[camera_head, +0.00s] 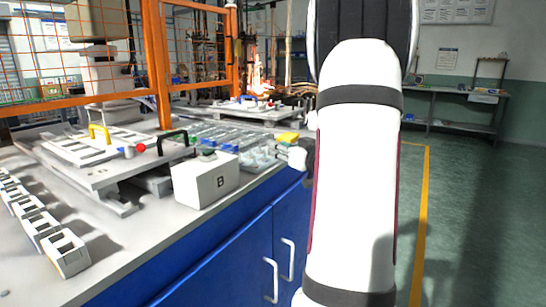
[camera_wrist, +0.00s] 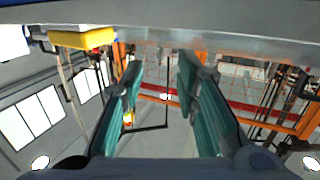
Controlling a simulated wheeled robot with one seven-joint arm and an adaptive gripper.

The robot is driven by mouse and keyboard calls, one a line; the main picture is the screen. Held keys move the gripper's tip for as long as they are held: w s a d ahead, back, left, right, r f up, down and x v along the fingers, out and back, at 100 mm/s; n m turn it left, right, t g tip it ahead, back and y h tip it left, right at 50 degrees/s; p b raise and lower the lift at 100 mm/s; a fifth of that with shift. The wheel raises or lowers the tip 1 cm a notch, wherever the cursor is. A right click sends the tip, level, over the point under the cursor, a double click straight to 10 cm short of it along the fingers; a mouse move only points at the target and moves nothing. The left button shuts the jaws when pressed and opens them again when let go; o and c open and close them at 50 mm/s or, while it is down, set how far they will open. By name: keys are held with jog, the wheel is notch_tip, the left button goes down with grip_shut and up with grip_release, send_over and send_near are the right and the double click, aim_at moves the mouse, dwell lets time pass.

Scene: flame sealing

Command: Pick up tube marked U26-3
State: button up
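I cannot make out a tube marked U26-3 in either view; no such marking is legible. In the wrist view my gripper (camera_wrist: 161,62) is open, its two teal-padded fingers well apart with nothing between them. The wrist picture looks upside down, with a grey surface (camera_wrist: 200,12) along its top edge. In the head view my white arm covers the middle right, and the gripper fingers cannot be made out there.
A white box marked B (camera_head: 205,182) stands near the front edge of the blue-fronted bench (camera_head: 230,248). A plate fixture (camera_head: 112,170) with yellow and black handles lies left of it. Slotted holders (camera_head: 65,254) line the left. A yellow block (camera_head: 288,138) sits near my arm.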

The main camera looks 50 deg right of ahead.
jog(key=shift+x, duration=1.1)
grip_shut()
jog(key=shift+r, duration=0.1)
